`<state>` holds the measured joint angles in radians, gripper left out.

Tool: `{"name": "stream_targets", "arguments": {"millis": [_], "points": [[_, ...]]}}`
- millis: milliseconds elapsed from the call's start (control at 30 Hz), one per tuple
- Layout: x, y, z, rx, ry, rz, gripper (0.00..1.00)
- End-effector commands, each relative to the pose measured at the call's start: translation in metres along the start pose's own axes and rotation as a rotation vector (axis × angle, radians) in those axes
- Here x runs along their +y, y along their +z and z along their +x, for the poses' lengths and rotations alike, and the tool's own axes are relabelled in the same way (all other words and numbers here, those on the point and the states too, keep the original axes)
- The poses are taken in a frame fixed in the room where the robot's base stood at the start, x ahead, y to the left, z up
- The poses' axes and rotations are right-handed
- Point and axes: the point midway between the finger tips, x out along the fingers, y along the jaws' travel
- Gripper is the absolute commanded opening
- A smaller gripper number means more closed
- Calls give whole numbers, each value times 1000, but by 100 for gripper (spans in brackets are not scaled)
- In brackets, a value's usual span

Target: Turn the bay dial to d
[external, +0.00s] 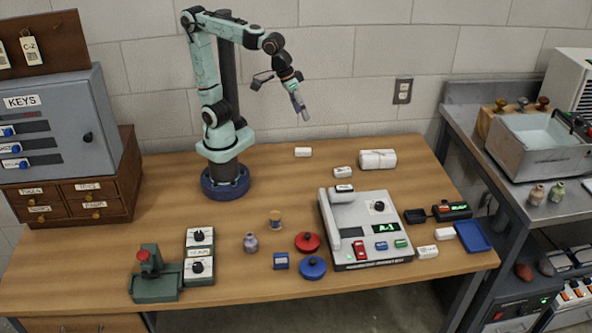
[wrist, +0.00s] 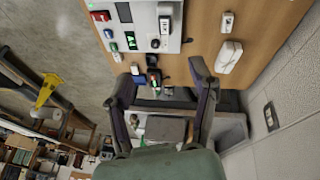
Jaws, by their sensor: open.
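A grey console (external: 352,205) stands on the right half of the table, with a black dial (external: 379,207) at its back right and a green-lit display (external: 379,229) in front of it. I cannot read the dial's pointer or marks. Two more black knobs (external: 198,237) sit on white plates at front left. My gripper (external: 304,114) is open and empty, high above the table's back; its spread fingers (wrist: 163,75) also show in the wrist view.
A dark device (external: 452,210) and blue tray (external: 472,236) are at right.

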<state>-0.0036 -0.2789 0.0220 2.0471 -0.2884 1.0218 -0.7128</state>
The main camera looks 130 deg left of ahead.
Motion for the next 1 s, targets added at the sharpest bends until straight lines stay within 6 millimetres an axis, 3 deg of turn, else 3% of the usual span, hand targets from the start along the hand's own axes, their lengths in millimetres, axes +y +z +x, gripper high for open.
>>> {"name": "stream_targets", "arguments": {"millis": [167,267,400,500,600,700,1000], "points": [[63,-73,32,77,-12,-305,58],[92,-108,70,121,-40,-441,58],[114,-138,145,171,-111,-543,58],[115,-142,202,184,-182,-542,58],[106,-134,252,176,-259,-524,58],[90,-120,288,156,-333,-503,58],[67,-111,333,139,-381,-490,58]]}}
